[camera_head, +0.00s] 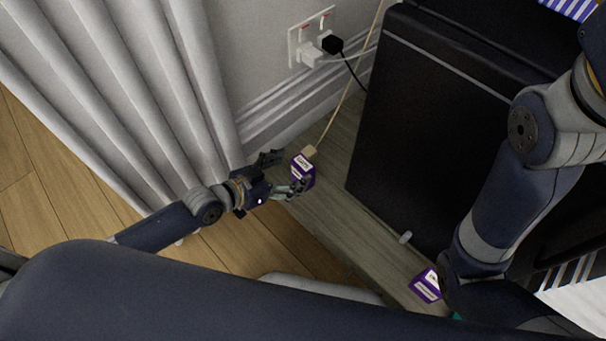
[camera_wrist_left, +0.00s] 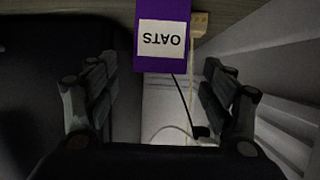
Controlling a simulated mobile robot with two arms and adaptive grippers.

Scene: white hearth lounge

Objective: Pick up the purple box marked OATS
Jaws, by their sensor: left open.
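The purple box marked OATS (camera_head: 303,172) stands on the grey wooden ledge near the wall. In the left wrist view its label OATS (camera_wrist_left: 163,40) shows upside down, at the top middle of the picture. My left gripper (camera_head: 284,174) is open, with its fingers pointing at the box. In the left wrist view the two fingers of the gripper (camera_wrist_left: 163,95) stand wide apart, one on each side of the box's line, and nothing is clamped between them. One finger overlaps the box's lower edge in the head view; contact cannot be told. My right gripper does not show.
A second purple box with a white label (camera_head: 426,285) lies by my right arm. A large black cabinet (camera_head: 445,120) stands right of the OATS box. A pale adapter with a cable (camera_head: 309,151) is beside the box, below the wall socket (camera_head: 311,40). White curtains (camera_head: 130,90) hang left.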

